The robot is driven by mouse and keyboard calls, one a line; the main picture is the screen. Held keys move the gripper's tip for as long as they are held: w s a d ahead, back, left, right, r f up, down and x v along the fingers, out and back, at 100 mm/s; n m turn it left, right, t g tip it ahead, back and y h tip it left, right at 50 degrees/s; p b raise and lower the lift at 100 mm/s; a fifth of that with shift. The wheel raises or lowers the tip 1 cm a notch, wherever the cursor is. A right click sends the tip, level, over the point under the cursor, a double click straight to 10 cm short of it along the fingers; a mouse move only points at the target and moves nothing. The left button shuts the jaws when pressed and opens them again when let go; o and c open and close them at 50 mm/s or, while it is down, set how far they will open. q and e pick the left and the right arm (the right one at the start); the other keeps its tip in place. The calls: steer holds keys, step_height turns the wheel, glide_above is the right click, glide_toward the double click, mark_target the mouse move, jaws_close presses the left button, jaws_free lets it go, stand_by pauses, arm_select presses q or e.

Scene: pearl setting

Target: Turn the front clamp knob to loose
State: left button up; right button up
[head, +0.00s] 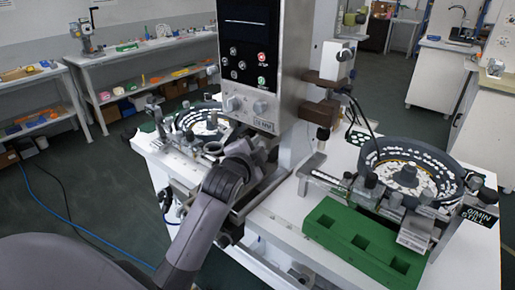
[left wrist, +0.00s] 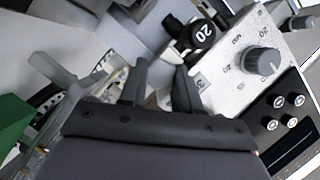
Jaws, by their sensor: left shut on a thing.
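My left gripper (head: 262,150) is at the lower front of the machine's tall grey column, just below its control panel (head: 248,65). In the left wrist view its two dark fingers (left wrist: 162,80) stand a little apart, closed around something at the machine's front. It appears to be the front clamp knob, but the fingers hide most of it and I cannot read its setting. A black knob marked 20 (left wrist: 198,36) is just beyond the fingers. A grey dial (left wrist: 262,61) sits on the panel to the right. My right gripper is out of view.
A round feeder bowl (head: 455,160) with pale parts stands on the right of the white bench, behind a green block (head: 335,225) with square pockets. Another bowl (head: 182,122) is left of the column. Shelves (head: 130,72) line the left wall.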

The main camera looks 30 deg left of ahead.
arm_select(q)
steer(key=n+h, duration=0.2)
steer(key=n, duration=0.1)
steer(key=n+g+h, duration=0.1)
steer(key=n, duration=0.1)
steer(key=n+h, duration=0.2)
steer(key=n, duration=0.1)
steer(key=shift+a+r+n+g+h, duration=0.1)
steer(key=shift+a+n+g+h, duration=0.2)
stand_by(0.3)
stand_by(0.5)
steer(key=o, duration=1.1)
steer(key=shift+c, duration=0.2)
steer(key=v, duration=0.7)
steer(key=shift+b, duration=0.3)
